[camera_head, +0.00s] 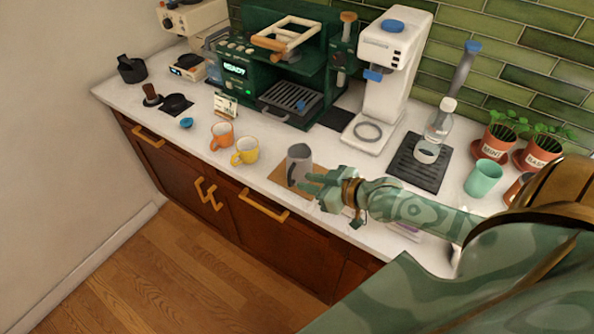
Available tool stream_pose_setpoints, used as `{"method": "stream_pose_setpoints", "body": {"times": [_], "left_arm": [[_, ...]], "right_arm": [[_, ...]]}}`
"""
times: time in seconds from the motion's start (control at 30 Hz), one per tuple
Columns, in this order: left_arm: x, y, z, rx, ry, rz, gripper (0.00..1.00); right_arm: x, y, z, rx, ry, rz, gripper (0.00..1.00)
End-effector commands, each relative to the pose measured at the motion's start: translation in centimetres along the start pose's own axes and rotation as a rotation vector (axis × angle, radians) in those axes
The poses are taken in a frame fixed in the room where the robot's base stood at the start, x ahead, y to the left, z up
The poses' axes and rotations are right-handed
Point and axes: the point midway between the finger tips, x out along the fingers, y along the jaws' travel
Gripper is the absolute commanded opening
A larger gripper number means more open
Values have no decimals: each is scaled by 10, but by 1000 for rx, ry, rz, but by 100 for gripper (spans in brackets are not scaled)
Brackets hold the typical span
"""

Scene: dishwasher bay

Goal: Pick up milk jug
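The milk jug (298,160) is a grey metal pitcher standing upright on a brown mat (282,175) near the front edge of the white counter. My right gripper (307,182) comes in from the right, with its green fingers pointing left at the lower right side of the jug. The fingers look spread apart, and their tips overlap the jug's edge in the picture. I cannot tell whether they touch it. The jug's lower right part is partly hidden by the fingers. My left gripper is not in view.
Orange (222,136) and yellow (245,151) mugs stand left of the jug. The counter's front edge is close.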

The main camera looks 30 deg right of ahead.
Motion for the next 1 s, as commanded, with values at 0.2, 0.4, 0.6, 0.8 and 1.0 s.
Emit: {"method": "stream_pose_setpoints", "body": {"times": [0.2, 0.4, 0.6, 0.8, 1.0], "left_arm": [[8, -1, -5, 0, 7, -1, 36], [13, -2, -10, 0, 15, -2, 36], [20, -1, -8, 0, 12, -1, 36], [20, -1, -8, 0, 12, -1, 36], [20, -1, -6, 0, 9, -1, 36]], "right_arm": [[31, 0, 0, 0, 0, 0, 22], [54, 0, 0, 2, 2, 0, 22], [84, 0, 0, 0, 1, -1, 22], [88, -1, 0, 0, -1, -1, 22], [87, -1, 0, -1, -1, -1, 0]]}}
